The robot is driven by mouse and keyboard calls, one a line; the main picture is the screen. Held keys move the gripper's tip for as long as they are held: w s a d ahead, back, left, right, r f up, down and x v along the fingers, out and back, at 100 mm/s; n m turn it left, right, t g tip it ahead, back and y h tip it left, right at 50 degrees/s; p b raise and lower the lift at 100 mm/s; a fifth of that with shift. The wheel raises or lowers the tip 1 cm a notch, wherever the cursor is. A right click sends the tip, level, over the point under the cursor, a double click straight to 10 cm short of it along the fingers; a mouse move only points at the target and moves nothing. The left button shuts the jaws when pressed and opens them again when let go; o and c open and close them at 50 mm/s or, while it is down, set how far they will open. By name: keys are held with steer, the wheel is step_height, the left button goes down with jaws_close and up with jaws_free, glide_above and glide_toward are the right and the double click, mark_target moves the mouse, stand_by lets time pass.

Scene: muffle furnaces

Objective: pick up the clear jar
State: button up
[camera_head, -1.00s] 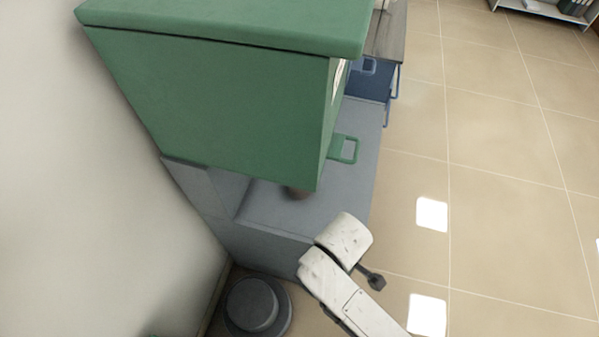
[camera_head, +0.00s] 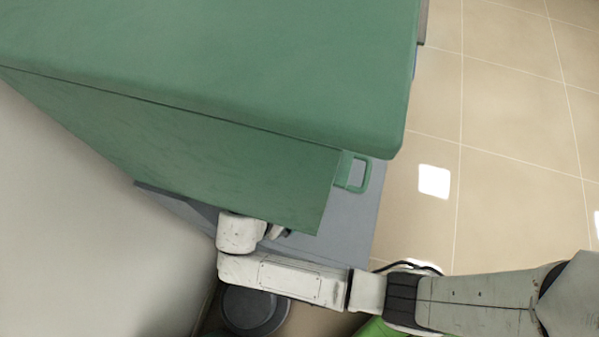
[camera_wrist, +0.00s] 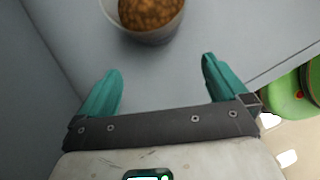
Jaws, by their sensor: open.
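The clear jar (camera_wrist: 158,38) shows at the top of the wrist view, cut off by the frame edge. It has a pale see-through rim and a brown, grainy filling (camera_wrist: 150,13), and it stands on a grey surface (camera_wrist: 235,35). My gripper (camera_wrist: 162,75) has its two teal fingers spread wide and empty. The jar lies just beyond the fingertips, roughly between them and apart from them. In the head view the jar is not visible, and my gripper's fingers are mostly hidden beside the green furnace.
The large green furnace (camera_head: 215,75) stands over the grey stand (camera_head: 355,215), with a green handle (camera_head: 352,172) at its side. A dark round object (camera_head: 252,308) sits on the floor by the wall. Tiled floor (camera_head: 500,150) is open at right.

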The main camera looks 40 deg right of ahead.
steer(key=d, duration=0.3)
steer(key=w+d+p, duration=0.1)
steer(key=d, duration=0.2)
steer(key=w+d, duration=0.1)
steer(key=d, duration=0.2)
steer(key=shift+f, duration=0.15)
steer(key=shift+w+f, duration=0.1)
steer(key=shift+f, duration=0.3)
steer(key=c, duration=1.1)
steer(key=shift+r+p, duration=0.4)
steer(key=shift+p, duration=0.45)
